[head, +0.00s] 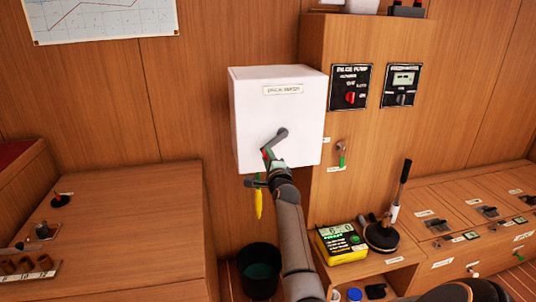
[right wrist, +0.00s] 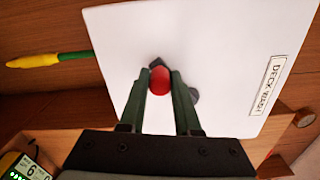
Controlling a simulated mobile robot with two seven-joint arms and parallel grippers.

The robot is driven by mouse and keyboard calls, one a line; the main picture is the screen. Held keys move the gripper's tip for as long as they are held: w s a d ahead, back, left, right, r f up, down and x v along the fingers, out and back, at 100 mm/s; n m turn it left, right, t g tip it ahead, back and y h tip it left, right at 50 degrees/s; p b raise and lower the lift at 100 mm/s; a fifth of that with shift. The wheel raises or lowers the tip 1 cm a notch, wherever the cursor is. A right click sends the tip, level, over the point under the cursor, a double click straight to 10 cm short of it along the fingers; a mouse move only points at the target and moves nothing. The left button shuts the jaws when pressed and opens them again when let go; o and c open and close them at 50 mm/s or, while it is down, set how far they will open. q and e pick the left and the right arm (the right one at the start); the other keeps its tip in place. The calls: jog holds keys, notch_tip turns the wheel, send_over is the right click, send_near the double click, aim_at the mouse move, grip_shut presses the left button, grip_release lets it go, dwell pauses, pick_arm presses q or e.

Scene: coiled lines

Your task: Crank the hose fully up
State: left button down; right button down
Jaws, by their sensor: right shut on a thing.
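The white hose box (head: 255,105), labelled DECK WASH, is mounted at the wall beside the wooden cabinet. Its dark grey crank arm (head: 277,139) runs from upper right down to a red knob (head: 265,154) at lower left. My right gripper (head: 266,160) is shut on this red knob; in the right wrist view the knob (right wrist: 159,80) sits between the two green fingers. A short end of yellow hose (head: 258,200) hangs below the box; in the right wrist view its yellow end (right wrist: 35,61) has a green part beside it. My left gripper is not in view.
A dark bucket (head: 259,270) stands on the floor below the hose. A yellow-green meter (head: 341,243) and a black lever base (head: 382,236) sit on the lower right counter. A wooden counter (head: 130,215) fills the left. Switch panels (head: 350,88) are on the cabinet.

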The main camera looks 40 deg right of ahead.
jog(key=shift+w+a+r+m+p, duration=0.1)
jog(key=shift+a+r+m+p, duration=0.05)
jog(key=shift+r+m+p, duration=0.35)
jog(key=shift+w+a+r+m+p, duration=0.1)
jog(key=shift+a+r+m+p, duration=0.05)
jog(key=shift+r+m+p, duration=0.35)
jog(key=shift+w+a+r+m+p, duration=0.1)
jog(key=shift+r+m+p, duration=0.4)
jog(key=shift+m+p, duration=0.15)
jog(key=shift+r+m, duration=0.15)
jog(key=shift+m, duration=0.2)
jog(key=shift+a+r+p, duration=0.1)
jog(key=shift+p, duration=0.35)
jog(key=shift+r+m+p, duration=0.25)
jog(key=shift+m+p, duration=0.1)
jog(key=shift+m, duration=0.35)
jog(key=c, duration=0.6)
grip_release()
jog(key=shift+f, duration=0.15)
